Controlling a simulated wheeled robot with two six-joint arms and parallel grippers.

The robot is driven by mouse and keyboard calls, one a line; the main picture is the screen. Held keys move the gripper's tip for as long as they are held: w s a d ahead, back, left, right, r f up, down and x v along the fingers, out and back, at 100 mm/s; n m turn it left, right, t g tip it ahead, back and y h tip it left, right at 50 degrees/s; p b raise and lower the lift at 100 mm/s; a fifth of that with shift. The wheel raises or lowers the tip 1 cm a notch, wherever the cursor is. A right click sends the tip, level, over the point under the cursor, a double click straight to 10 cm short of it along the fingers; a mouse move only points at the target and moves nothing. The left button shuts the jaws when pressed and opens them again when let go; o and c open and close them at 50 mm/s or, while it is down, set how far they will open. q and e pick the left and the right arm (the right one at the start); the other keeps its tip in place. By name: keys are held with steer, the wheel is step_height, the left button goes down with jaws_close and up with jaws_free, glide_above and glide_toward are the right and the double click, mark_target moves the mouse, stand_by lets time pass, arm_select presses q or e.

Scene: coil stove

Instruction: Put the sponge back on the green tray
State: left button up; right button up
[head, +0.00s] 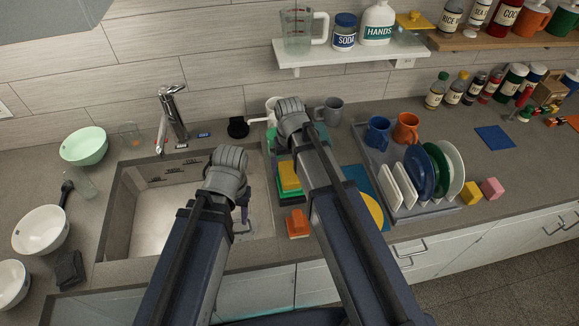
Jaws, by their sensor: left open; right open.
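A green tray-like surface (283,157) shows partly beside the sink, mostly hidden by my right arm. A yellow sponge-like block (289,176) lies at its front, over a darker green piece; I cannot tell whether it rests on the tray. An orange sponge-like block (298,222) lies on the counter nearer the front edge. My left gripper (229,158) is over the right part of the sink, open, with nothing seen in it. My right gripper (289,107) is open above the back of the counter, behind the green surface. Its fingertips are largely hidden.
The sink (150,215) is at left with a faucet (172,112). A dish rack (407,205) with plates and mugs stands right of my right arm. Yellow (471,195) and pink blocks (492,189) lie beyond it. A shelf (350,52) hangs above.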

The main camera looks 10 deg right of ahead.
mark_target(289, 171)
step_height(289, 171, up, 10)
steer(key=p, duration=0.9)
arm_select(q)
step_height(289, 171, up, 10)
steer(key=shift+f, duration=0.2)
arm_select(e)
steer(key=s+a+n+h, duration=0.1)
steer(key=s+a+n, duration=0.2)
steer(key=s, duration=1)
steer(key=shift+s+a+n, duration=0.3)
steer(key=shift+s+a, duration=0.1)
steer(key=shift+a, duration=0.85)
